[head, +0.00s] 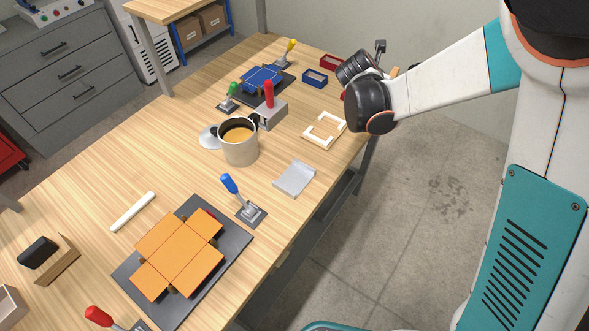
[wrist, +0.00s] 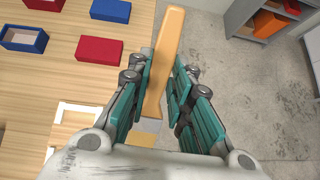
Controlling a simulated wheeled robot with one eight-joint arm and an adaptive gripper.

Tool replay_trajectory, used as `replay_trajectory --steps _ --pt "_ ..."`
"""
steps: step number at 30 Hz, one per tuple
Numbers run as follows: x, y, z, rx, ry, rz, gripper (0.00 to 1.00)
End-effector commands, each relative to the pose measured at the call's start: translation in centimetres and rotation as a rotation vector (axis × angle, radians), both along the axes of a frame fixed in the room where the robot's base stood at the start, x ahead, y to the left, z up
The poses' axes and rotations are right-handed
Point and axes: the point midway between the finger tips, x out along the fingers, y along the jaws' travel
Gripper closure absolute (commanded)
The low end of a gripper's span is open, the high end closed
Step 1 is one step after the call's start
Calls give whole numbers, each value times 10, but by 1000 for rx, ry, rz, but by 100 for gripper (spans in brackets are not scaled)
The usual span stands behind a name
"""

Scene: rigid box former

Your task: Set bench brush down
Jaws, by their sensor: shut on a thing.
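The bench brush shows in the wrist view as a long tan wooden bar (wrist: 166,48), pointing away from my gripper. My gripper (wrist: 165,87) is shut on it, with the teal finger pads on either side of the wood. The bar lies over the table's right edge in that view, with floor to its right. I see no bristles, and its height above the table is unclear. In the head view my dark wrist hides the fingers; a small tan piece (head: 395,72) shows past it, likely the brush.
Near the grip lie a red box (wrist: 98,50), a blue open box (wrist: 25,39) and a pale frame (head: 325,131). The wooden table (head: 75,190) also holds a mug (head: 240,150), a grey tray (head: 294,179), toggle clamps and an orange box blank (head: 178,254). Bare wood shows between them.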

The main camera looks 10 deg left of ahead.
Motion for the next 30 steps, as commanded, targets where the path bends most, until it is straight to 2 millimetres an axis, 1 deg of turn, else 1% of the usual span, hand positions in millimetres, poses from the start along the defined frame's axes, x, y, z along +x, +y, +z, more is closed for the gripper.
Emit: replay_trajectory --steps 1,5,8,9,11,12,15,18,21,24,26,29,30 --pt "-6 14 4 29 58 -50 100" --pt "-31 47 5 138 221 -218 100" --pt "-65 80 12 268 361 -375 100" --pt "-80 92 15 323 409 -432 100" --pt "-105 109 22 399 467 -500 100" --pt "-121 120 26 445 500 -538 100" --pt "-156 141 40 540 559 -606 100" --pt "-184 157 52 607 597 -644 100" --pt "-202 165 61 645 616 -664 100" --pt "-210 169 61 662 625 -671 100" --pt "-211 170 55 665 626 -673 100" --pt "-211 170 34 666 626 -673 100" --pt "-211 170 24 666 625 -673 100"
